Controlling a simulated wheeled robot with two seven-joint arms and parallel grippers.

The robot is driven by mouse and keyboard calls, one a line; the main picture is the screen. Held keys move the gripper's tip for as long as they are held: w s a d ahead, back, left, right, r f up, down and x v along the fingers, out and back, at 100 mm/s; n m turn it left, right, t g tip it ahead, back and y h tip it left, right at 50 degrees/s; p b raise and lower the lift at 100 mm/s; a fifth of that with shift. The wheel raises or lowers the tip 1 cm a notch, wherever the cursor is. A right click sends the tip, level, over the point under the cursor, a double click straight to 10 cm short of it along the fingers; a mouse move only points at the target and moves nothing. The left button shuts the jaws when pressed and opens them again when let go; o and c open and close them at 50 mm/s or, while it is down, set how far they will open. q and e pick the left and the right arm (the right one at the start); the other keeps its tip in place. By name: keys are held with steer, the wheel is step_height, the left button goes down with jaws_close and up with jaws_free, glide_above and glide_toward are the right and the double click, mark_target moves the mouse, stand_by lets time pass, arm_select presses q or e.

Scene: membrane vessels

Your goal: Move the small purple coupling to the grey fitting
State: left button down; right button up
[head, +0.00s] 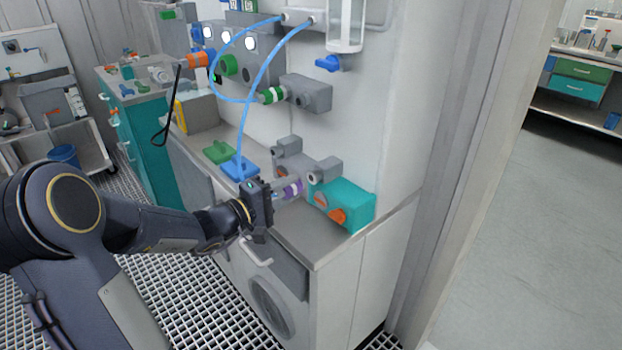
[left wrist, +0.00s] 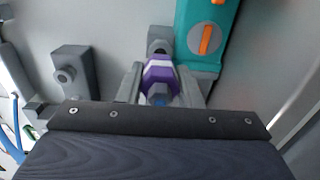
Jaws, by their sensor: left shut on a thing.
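The small purple coupling (head: 293,189), with a white band, sits in front of the wall. In the left wrist view the purple coupling (left wrist: 161,76) lies between my fingers, with a bluish end towards the camera. My left gripper (head: 288,191) is shut on it; its fingers (left wrist: 160,88) show on either side. A grey fitting (left wrist: 159,40) is just beyond the coupling, beside the teal box. In the head view this grey fitting (head: 326,169) is right of the coupling. Whether coupling and fitting touch, I cannot tell. My right gripper is not in view.
The teal box (head: 352,206) with orange handles stands right of the coupling. Another grey fitting (head: 287,147) is on the wall to the left. A higher grey block (head: 308,93) carries a green coupling (head: 273,95).

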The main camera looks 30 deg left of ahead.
arm_select(q)
steer(key=shift+v, duration=1.2)
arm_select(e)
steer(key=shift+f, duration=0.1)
